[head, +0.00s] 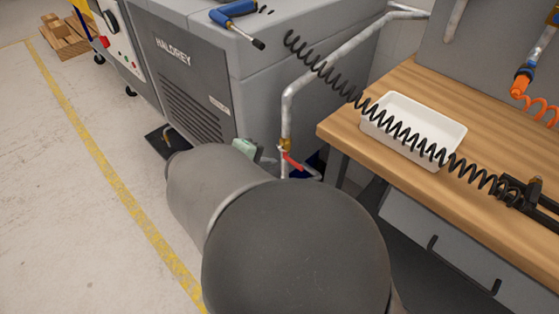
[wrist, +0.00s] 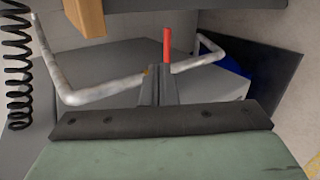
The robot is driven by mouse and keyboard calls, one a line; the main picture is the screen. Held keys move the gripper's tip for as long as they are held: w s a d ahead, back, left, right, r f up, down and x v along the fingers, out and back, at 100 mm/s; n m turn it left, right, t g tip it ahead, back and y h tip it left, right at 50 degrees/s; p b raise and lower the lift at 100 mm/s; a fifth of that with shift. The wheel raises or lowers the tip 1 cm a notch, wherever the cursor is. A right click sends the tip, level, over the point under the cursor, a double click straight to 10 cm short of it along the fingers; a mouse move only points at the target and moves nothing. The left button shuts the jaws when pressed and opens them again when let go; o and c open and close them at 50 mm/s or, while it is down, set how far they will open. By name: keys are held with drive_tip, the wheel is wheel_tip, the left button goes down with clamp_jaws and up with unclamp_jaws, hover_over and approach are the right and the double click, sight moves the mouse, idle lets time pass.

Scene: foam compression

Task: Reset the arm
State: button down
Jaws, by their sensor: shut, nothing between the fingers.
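My gripper (wrist: 157,72) shows in the wrist view, its dark fingers together and empty, beyond a bolted dark plate and a green housing. Behind the fingertips are a red valve handle (wrist: 166,48) and a grey pipe (wrist: 105,88); I cannot tell how far apart they are. In the head view my large grey arm links fill the lower middle. A small pale green piece shows just past them; I cannot tell whether it is my gripper.
A grey compressor cabinet (head: 190,75) stands close beyond my arm. A pipe (head: 287,110) with a red valve handle (head: 293,161) rises beside it. A wooden workbench (head: 350,118) at right holds a white tray (head: 375,125), with a black coiled hose (head: 340,85) across it.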

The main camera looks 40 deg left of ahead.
drive_tip(key=v, duration=0.5)
drive_tip(key=shift+s+d+r, duration=0.1)
drive_tip(key=shift+s+r, duration=0.1)
drive_tip(key=shift+s, duration=0.15)
